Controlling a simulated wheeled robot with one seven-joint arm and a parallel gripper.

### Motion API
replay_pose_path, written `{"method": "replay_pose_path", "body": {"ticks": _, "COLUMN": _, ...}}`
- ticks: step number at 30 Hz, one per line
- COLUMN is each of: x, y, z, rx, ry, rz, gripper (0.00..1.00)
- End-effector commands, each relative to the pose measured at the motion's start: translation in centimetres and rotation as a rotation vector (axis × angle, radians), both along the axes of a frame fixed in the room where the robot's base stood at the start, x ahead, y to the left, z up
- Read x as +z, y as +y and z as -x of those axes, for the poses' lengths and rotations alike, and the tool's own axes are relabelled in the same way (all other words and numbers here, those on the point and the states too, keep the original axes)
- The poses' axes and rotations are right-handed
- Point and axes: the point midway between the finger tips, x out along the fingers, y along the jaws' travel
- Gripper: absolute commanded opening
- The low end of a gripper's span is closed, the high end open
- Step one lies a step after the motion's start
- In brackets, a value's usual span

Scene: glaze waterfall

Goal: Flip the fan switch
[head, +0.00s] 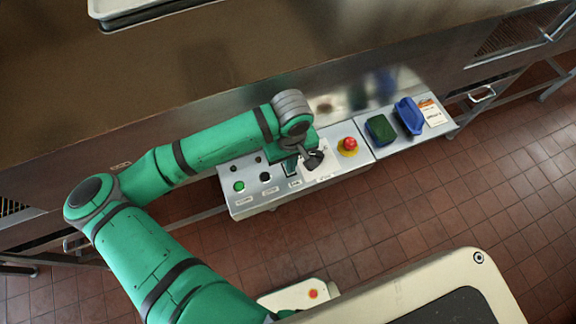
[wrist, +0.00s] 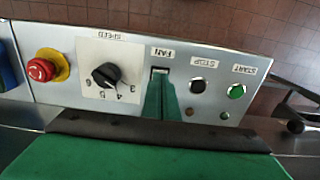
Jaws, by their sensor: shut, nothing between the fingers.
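The control panel (wrist: 225,65) shows upside down in the wrist view. Its small dark fan switch (wrist: 160,71) sits beside the FAN label (wrist: 163,52), between the speed dial and the stop button. My green gripper (wrist: 160,84) is shut and empty, with its fingertips right at the switch and covering part of it. I cannot tell whether they touch it, or which way the switch is set. In the head view my gripper (head: 290,169) is over the middle of the panel (head: 243,204), and the switch is hard to make out there.
The black speed dial (wrist: 106,76) and red emergency button (wrist: 41,70) are on one side of the switch. The black stop button (wrist: 198,86) and green start button (wrist: 236,91) are on the other. A blue container (head: 408,116) and green-topped sponge (head: 381,129) lie farther right.

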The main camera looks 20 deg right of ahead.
Motion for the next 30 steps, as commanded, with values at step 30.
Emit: {"method": "replay_pose_path", "body": {"ticks": 30, "x": -0.84, "y": 0.11, "z": -0.06, "rx": 0.003, "ry": 0.0, "rz": 0.0, "gripper": 0.0}}
